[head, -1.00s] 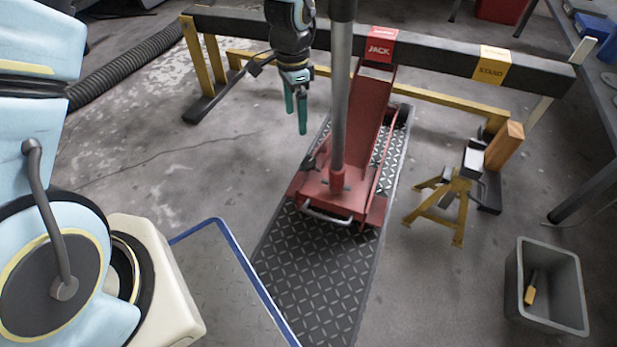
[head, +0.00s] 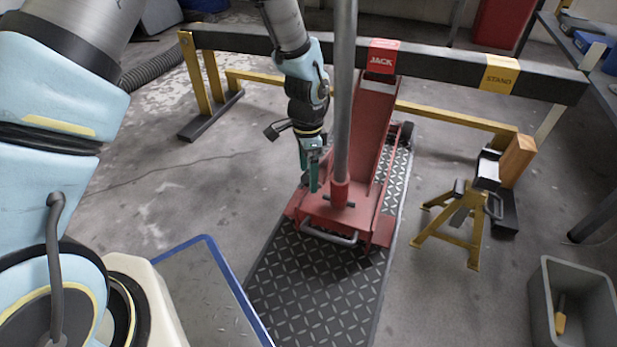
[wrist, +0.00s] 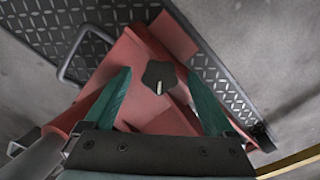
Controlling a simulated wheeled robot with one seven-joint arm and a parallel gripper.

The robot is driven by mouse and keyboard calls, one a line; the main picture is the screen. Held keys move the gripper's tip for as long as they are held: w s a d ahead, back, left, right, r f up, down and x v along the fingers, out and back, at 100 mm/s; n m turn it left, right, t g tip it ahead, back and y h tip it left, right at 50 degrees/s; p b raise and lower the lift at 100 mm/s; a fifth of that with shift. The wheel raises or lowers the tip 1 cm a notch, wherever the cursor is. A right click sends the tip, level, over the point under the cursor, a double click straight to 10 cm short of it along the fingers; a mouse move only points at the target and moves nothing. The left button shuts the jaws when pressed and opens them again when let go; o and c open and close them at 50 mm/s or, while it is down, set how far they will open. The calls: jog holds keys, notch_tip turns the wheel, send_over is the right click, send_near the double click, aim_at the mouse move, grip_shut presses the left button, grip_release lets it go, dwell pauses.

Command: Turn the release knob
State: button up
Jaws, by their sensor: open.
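The release knob (wrist: 157,73) is a dark, angular knob with a pale mark, on the red jack. In the wrist view it lies between and ahead of my two teal fingertips, apart from both. My gripper (head: 314,178) is open and empty, pointing down just left of the jack's pole, above the left side of the red jack (head: 381,140). In the head view I cannot clearly make out the knob beside my fingers. The jack's red body (wrist: 110,80) fills the middle of the wrist view.
A grey pole (head: 342,110) rises from the jack close right of my gripper. A metal loop handle (head: 328,235) is at the jack's front. A black beam (head: 440,62) spans behind. A yellow stand (head: 452,236) and grey bin (head: 548,300) stand right.

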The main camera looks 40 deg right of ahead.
jog(key=shift+f, duration=0.15)
jog(key=c, duration=1.4)
